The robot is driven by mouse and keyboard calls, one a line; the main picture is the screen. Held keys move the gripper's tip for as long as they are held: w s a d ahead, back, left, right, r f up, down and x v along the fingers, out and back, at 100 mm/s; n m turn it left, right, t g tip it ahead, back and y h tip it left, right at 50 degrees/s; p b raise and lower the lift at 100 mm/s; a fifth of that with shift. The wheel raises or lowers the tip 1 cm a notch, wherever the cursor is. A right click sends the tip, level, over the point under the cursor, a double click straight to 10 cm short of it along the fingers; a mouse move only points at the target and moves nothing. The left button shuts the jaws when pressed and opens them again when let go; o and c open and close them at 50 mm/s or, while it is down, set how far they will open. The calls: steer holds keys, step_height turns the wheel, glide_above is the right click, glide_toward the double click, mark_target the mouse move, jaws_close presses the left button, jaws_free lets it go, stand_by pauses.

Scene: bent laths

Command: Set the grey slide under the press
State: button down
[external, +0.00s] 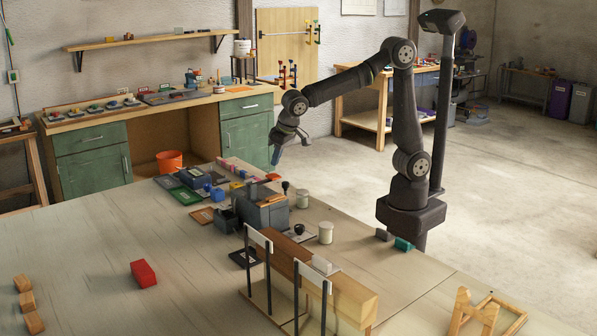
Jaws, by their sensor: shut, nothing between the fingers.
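My gripper (275,155) hangs above the far edge of the table, pointing down. It is shut and holds nothing. A grey box-like body with a black-knobbed lever (262,208) stands near the middle of the table, below and in front of my gripper; it may be the press, but I cannot tell for sure. I cannot clearly pick out the grey slide. A small dark grey block (383,234) lies by the arm's base, and a pale grey piece (321,265) sits by the long wooden beam.
The wooden beam (345,292) stands in a frame with dark posts at the front. Two pale cylinders (325,232) and several small coloured pieces crowd the middle. A red block (143,273) lies at left, wooden blocks (27,300) at far left. The left table area is mostly clear.

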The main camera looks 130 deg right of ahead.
steer(key=shift+v, duration=1.4)
steer(key=shift+d, duration=0.1)
step_height(320, 180, down, 10)
steer(key=shift+a+r, duration=0.2)
steer(key=shift+a, duration=0.2)
steer(key=shift+s, duration=0.15)
